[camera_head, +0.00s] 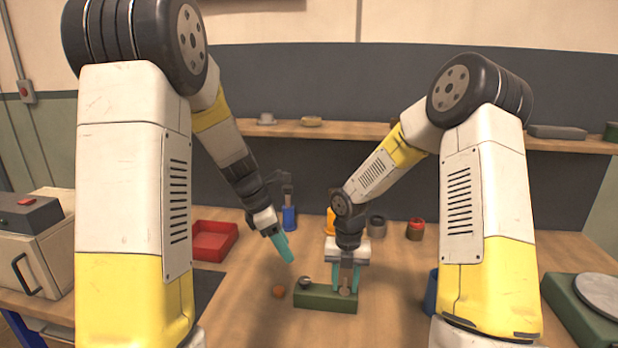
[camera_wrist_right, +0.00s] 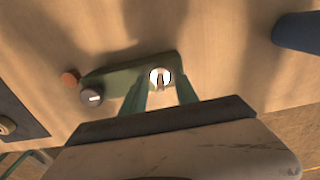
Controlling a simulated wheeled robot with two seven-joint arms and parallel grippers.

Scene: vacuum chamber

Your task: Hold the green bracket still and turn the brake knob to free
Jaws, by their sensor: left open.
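The green bracket (camera_head: 326,299) lies on the table in front of me; it also shows in the right wrist view (camera_wrist_right: 118,78). Near its left end is a dark grey round knob (camera_head: 305,282) with a white mark, also seen in the wrist view (camera_wrist_right: 92,96). A pale round part with a dark slot (camera_wrist_right: 160,77) is at its right end. My right gripper (camera_head: 346,287) points down there, its teal fingers on either side of this part; whether they press on it is unclear. My left gripper (camera_head: 286,252) is open and empty, above and left of the knob.
A small orange round piece (camera_head: 279,291) lies left of the bracket. A red tray (camera_head: 213,241), a blue item (camera_head: 290,218) and small cylinders (camera_head: 415,229) stand further back. A dark blue item (camera_head: 431,292) is at the right. A green device (camera_head: 577,306) stands far right.

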